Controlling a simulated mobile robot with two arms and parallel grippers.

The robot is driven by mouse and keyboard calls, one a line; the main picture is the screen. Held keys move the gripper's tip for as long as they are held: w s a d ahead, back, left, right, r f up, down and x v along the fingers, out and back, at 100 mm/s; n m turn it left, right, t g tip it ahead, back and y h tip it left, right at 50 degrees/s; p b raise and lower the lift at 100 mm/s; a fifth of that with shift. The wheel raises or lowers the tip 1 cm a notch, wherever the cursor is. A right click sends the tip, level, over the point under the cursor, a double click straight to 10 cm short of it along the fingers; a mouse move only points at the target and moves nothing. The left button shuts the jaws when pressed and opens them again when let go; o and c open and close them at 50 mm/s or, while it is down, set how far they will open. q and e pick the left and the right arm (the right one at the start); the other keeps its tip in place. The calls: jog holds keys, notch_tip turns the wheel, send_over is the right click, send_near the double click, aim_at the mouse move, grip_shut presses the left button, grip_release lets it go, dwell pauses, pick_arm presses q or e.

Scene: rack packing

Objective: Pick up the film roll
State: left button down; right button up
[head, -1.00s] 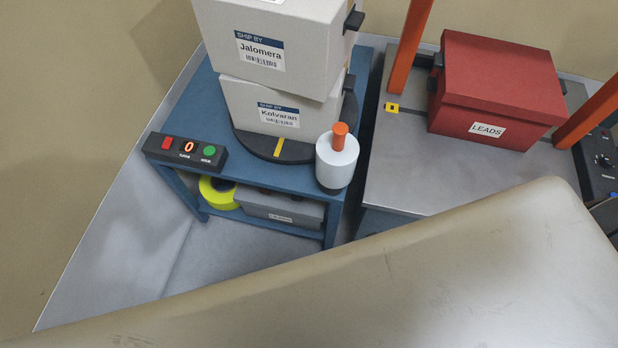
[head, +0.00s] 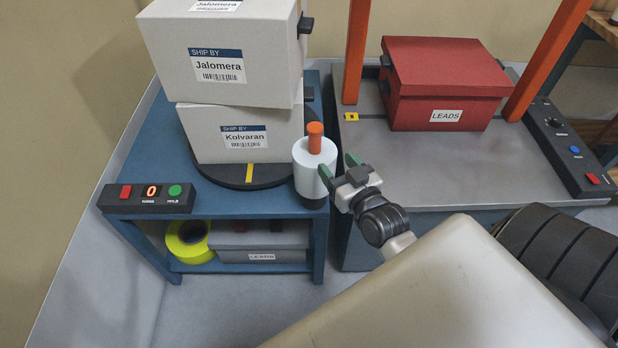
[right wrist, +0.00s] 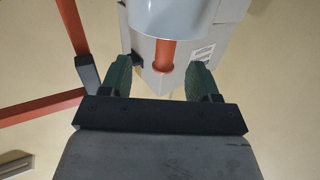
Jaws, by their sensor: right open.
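The film roll (head: 312,179) is a white cylinder with an orange handle on top. It stands upright at the right front corner of the blue turntable stand. My right gripper (head: 338,167) is open and empty just right of the roll, with green fingertips toward it. The near finger overlaps the roll's right edge in the picture; I cannot tell whether they touch. In the right wrist view the white roll (right wrist: 175,12) and its orange handle (right wrist: 165,55) show beyond and between the open fingers (right wrist: 160,72). My left gripper is not in view.
Two stacked white boxes (head: 230,85) stand on the round black turntable (head: 210,176) behind the roll. A control box (head: 148,197) sits front left. A yellow tape roll (head: 186,240) and a grey box (head: 258,242) lie on the lower shelf. A red box (head: 440,80) stands on the grey table between orange posts.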

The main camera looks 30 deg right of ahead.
aim_at(318, 144)
jog(key=shift+w+a+r, duration=0.1)
jog(key=shift+w+r, duration=0.5)
jog(key=shift+r, duration=0.1)
jog(key=w, duration=0.3)
jog(key=shift+w+d+f, duration=0.15)
jog(key=shift+w+d, duration=0.05)
jog(key=shift+w, duration=0.2)
jog(key=w, duration=0.4)
jog(key=shift+w+a, duration=0.2)
jog(key=shift+w, duration=0.65)
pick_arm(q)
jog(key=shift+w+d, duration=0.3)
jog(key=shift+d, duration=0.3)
pick_arm(e)
grip_shut()
